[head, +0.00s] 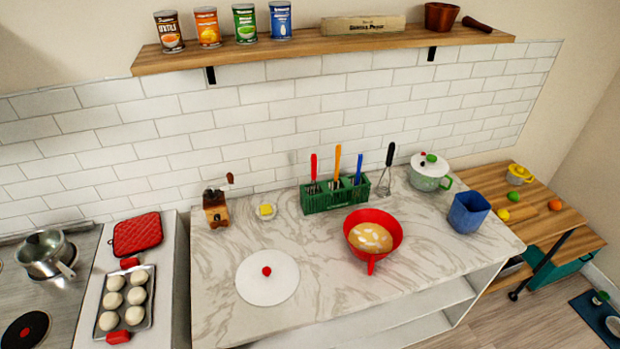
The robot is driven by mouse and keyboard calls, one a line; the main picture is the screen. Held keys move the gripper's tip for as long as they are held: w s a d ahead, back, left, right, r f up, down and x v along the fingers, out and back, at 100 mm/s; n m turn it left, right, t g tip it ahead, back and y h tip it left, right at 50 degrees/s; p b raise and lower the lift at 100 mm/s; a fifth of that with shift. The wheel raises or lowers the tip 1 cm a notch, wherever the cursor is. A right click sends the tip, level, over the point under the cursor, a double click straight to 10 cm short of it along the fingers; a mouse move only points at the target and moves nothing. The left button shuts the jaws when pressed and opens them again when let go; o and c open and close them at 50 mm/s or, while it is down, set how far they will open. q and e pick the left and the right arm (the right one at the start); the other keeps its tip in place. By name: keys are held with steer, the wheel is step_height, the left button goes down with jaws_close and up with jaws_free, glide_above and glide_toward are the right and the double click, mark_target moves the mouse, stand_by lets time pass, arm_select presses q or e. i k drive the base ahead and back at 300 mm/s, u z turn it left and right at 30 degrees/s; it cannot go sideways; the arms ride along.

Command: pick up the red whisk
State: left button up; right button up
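The red whisk (313,168) stands upright in the left part of a green holder (317,206) at the back of the marble counter. Its red handle points up, and its lower end is mostly hidden inside the holder. An orange-handled utensil (337,160) and a blue-handled utensil (358,167) stand beside it in the same holder. A black-handled utensil (387,165) stands just right of the holder. Neither of my grippers is in view.
A red pan (357,218) with food stands in front of the holder. A wooden shelf (330,47) hangs above.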

mark_target(313, 156)
steer(key=i, duration=0.35)
steer(key=z, duration=0.8)
